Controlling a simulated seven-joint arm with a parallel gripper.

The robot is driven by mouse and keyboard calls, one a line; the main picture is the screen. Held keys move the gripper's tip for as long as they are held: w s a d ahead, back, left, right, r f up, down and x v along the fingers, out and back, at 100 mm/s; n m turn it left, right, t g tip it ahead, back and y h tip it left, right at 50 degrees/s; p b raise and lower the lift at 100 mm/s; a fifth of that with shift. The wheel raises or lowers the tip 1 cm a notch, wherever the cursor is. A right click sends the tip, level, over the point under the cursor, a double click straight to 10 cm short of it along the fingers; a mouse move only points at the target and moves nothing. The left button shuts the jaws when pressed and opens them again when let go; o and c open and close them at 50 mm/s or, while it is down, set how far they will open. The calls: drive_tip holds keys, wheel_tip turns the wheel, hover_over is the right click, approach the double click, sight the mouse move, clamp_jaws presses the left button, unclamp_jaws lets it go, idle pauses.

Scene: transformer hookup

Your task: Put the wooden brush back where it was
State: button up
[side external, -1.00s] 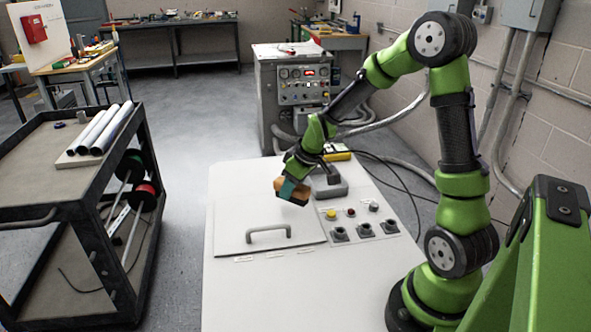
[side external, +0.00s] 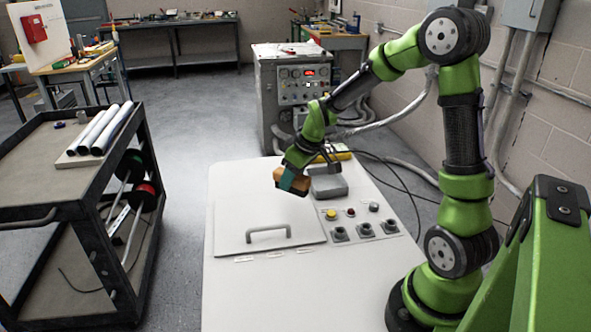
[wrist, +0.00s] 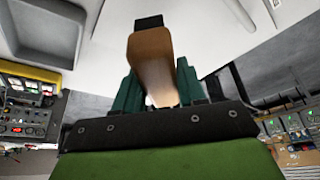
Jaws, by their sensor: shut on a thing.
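The wooden brush (side external: 280,173) is orange-brown and hangs in the air above the far part of the white bench top. My gripper (side external: 291,182) is shut on it, with teal fingers around its body. In the wrist view the brush (wrist: 152,58) sticks out between the teal fingers of my gripper (wrist: 157,88), with a dark end farthest from the fingers. Its underside is hard to make out. The brush is apart from the bench and beside the grey tray-like block.
The white bench (side external: 235,295) carries a flat panel with a grey handle (side external: 268,232), a grey tray-like block (side external: 328,184), a yellow item (side external: 338,156) behind it, and several buttons and knobs (side external: 350,228). A black cart (side external: 75,190) stands left. The bench front is clear.

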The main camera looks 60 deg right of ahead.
drive_tip(key=s+d+f+m+h, duration=0.1)
drive_tip(key=s+d+m, duration=0.2)
drive_tip(key=s, duration=0.3)
drive_tip(key=s+d+f+m+g+h, duration=0.1)
drive_tip(key=s+d+m, duration=0.2)
drive_tip(key=s+d, duration=0.2)
drive_tip(key=s+d+f+m+h, duration=0.1)
drive_tip(key=s+d+m, duration=0.2)
drive_tip(key=s, duration=0.5)
drive_tip(key=shift+d+f, duration=0.4)
drive_tip(key=shift+d, duration=0.2)
drive_tip(key=w+d, duration=0.3)
drive_tip(key=d, duration=0.1)
drive_tip(key=w+d+f, duration=0.1)
drive_tip(key=w+d, duration=0.2)
drive_tip(key=w, duration=0.1)
drive_tip(key=w+d, duration=0.3)
drive_tip(key=d, duration=0.1)
drive_tip(key=shift+w+d+f, duration=0.2)
drive_tip(key=shift+d, duration=0.1)
drive_tip(key=shift+s+a+x, duration=0.1)
drive_tip(key=shift+s+x, duration=0.05)
drive_tip(key=shift+x, duration=0.75)
drive_tip(key=shift+s+a+x, duration=0.1)
drive_tip(key=shift+s+x, duration=0.1)
drive_tip(key=shift+x, duration=0.65)
drive_tip(key=shift+f, duration=0.3)
drive_tip(key=o, duration=1)
